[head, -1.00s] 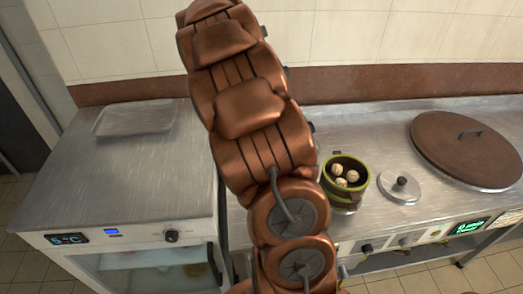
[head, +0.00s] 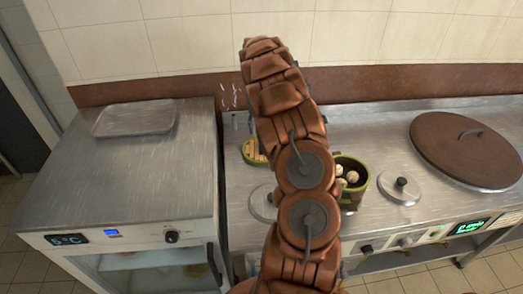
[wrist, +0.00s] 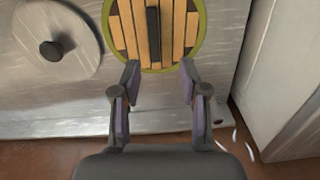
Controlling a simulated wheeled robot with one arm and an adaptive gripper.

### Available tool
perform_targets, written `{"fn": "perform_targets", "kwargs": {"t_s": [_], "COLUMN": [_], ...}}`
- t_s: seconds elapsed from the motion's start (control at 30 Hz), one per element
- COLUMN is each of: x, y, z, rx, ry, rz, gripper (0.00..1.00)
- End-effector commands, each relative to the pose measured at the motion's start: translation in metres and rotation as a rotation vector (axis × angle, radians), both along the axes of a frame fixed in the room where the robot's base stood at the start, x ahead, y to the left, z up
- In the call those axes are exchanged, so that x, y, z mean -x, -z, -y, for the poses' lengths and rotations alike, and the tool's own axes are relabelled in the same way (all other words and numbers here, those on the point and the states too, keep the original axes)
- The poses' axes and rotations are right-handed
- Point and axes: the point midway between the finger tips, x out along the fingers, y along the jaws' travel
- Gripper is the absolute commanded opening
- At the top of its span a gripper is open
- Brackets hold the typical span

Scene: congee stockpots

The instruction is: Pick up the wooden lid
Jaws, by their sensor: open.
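The wooden lid (wrist: 138,32) is round, with pale slats, a green rim and a dark bar handle. It lies flat on the metal counter at the top middle of the wrist view, its far part cut off. In the head view the lid (head: 252,153) is partly hidden behind my arm. My gripper (wrist: 160,82) is open and empty. Its fingertips are spread at the near edge of the lid, on either side of the handle's line. I cannot tell their height above it. The head view does not show the fingers clearly.
A grey metal lid with a dark knob (wrist: 57,42) lies left of the wooden lid in the wrist view. A green-rimmed pot with pale balls (head: 352,190), a small knobbed lid (head: 400,189) and a big brown lid (head: 463,150) are on the right. A fridge unit (head: 150,190) stands left.

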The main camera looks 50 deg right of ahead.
Motion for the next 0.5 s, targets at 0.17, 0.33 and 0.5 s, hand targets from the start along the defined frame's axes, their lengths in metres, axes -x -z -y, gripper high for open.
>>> {"fn": "perform_targets", "kwargs": {"t_s": [0.17, 0.33, 0.5], "x": [0.003, 0.006, 0.013], "y": [0.015, 0.024, 0.043], "z": [-0.001, 0.0, 0.0], "rx": [-0.003, -0.002, -0.003], "ry": [-0.001, 0.001, 0.0], "rz": [-0.006, -0.005, -0.007], "gripper": [0.44, 0.44, 0.44]}}
